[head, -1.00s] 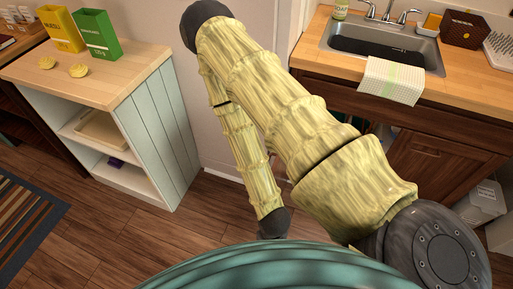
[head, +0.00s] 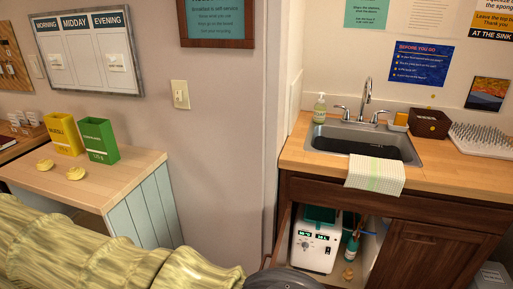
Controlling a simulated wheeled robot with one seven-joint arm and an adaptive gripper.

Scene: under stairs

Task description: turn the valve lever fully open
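I cannot make out the valve lever clearly. The open cabinet (head: 284,222) under the sink holds a white box with a green display (head: 314,246), a teal bottle (head: 350,252) and a small tan piece (head: 348,273) low beside it. Thin pipe-like parts show at the cabinet's right, too small to tell whether a lever is among them.
The sink (head: 362,143) with its faucet (head: 367,95) is set in a wooden counter (head: 440,165); a striped towel (head: 376,173) hangs over its front edge. The right cabinet door (head: 415,258) is shut. A shelf unit (head: 90,187) stands at the left.

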